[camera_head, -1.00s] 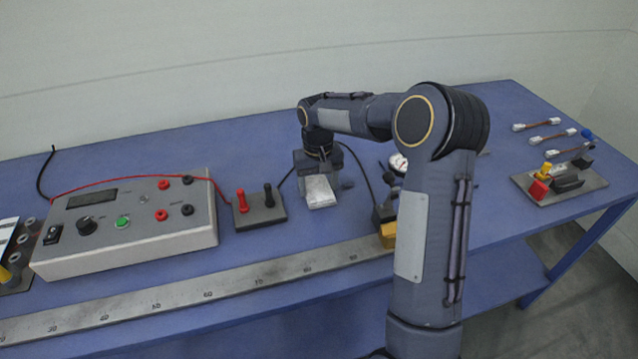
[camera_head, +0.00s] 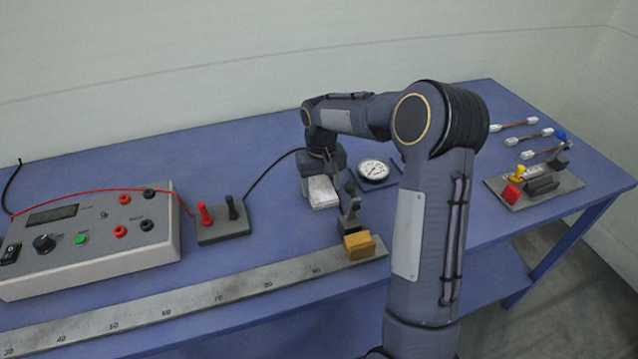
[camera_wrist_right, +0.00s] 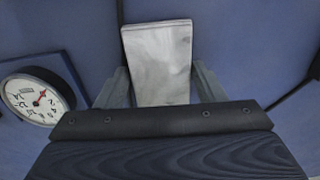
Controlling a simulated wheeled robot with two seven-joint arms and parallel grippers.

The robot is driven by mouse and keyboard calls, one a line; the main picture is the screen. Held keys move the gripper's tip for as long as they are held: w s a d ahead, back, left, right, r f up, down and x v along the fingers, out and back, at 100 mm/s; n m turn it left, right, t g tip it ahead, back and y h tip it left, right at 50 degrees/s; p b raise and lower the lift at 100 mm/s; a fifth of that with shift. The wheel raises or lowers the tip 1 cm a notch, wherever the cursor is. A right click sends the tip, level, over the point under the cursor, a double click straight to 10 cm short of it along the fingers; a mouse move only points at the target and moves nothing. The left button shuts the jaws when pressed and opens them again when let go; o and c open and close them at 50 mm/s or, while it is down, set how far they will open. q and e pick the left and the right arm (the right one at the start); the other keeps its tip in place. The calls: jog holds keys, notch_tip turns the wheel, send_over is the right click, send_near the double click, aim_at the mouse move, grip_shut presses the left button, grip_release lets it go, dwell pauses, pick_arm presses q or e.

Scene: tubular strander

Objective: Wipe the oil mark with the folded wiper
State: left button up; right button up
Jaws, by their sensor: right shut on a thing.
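The folded wiper (camera_head: 323,193) is a pale grey-white pad near the middle of the blue bench. My right gripper (camera_head: 320,178) is shut on it, and the wiper sticks out past the fingers. In the right wrist view the wiper (camera_wrist_right: 158,62) sits between the two grey fingers, low over or on the bench; I cannot tell whether it touches. The oil mark does not show now; its place appears to be under the wiper and gripper. My left gripper is not in view.
A dial gauge (camera_head: 374,171) lies close to the right of the gripper. A dark clamp with a yellow block (camera_head: 359,245) stands on the steel rule (camera_head: 230,297) in front. The terminal block (camera_head: 222,222) and grey meter box (camera_head: 95,240) are to the left.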

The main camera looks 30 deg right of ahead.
jog(key=shift+d+r+p, duration=0.2)
jog(key=shift+r+p, duration=0.15)
jog(key=shift+r, duration=0.25)
jog(key=shift+d+r+p, duration=0.2)
jog(key=shift+r+p, duration=0.1)
jog(key=shift+r, duration=0.3)
jog(key=shift+s+a+r+p, duration=0.1)
jog(key=shift+a+r+p, duration=0.2)
jog(key=shift+r+p, duration=0.4)
jog(key=shift+d+r+p, duration=0.15)
jog(key=shift+r+p, duration=0.3)
jog(key=shift+r, duration=0.3)
jog(key=shift+r+p, duration=1.05)
jog(key=shift+r, duration=0.35)
